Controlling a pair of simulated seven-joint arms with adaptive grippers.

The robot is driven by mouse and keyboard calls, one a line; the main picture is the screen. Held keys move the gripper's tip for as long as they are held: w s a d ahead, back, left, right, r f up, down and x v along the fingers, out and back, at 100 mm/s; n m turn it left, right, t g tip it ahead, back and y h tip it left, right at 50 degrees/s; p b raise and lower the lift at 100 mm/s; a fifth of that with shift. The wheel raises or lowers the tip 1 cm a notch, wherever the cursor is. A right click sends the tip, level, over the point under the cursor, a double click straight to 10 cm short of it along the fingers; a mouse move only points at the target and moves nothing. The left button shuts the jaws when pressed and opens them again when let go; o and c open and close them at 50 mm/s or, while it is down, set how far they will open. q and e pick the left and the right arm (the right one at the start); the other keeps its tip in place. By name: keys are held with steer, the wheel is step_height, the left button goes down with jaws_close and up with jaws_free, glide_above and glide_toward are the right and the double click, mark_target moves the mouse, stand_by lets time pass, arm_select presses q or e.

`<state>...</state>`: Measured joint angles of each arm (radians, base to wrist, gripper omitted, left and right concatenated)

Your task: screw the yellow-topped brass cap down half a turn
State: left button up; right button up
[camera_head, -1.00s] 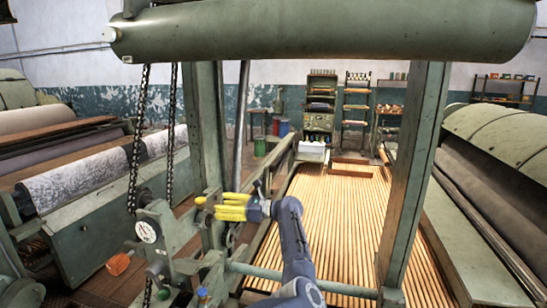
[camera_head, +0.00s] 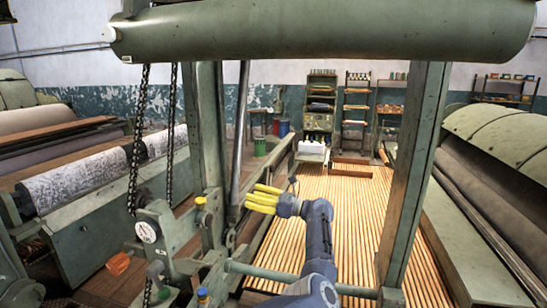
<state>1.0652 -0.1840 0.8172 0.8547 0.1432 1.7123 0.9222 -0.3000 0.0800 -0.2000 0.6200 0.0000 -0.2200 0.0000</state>
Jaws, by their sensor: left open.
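The yellow-topped brass cap (camera_head: 201,203) sits upright on the green machine housing, left of the green upright post. It is small in the picture, so its thread and exact turn cannot be made out. My left gripper (camera_head: 252,199) has yellow fingers pointing left toward the cap. It is open and empty, clearly apart from the cap to its right, with the post's lower part between them in the picture. My right gripper is not in view.
A chain (camera_head: 137,140) hangs at left. A green crossbar (camera_head: 262,274) runs low. The slatted bed (camera_head: 365,205) lies open at right.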

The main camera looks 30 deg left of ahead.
arm_select(q)
steer(key=w+d+r+m+t+y, duration=0.1)
steer(key=w+r+m+t+y, duration=0.4)
steer(key=w+r+m+t, duration=0.5)
steer(key=shift+d+r+m+t, duration=0.35)
steer(key=shift+r+m+t, duration=0.35)
steer(key=shift+r, duration=0.4)
steer(key=n+g+h, duration=0.8)
steer(key=n+g, duration=0.6)
glide_toward(204, 199)
steer(key=x, duration=1)
steer(key=shift+f, duration=0.25)
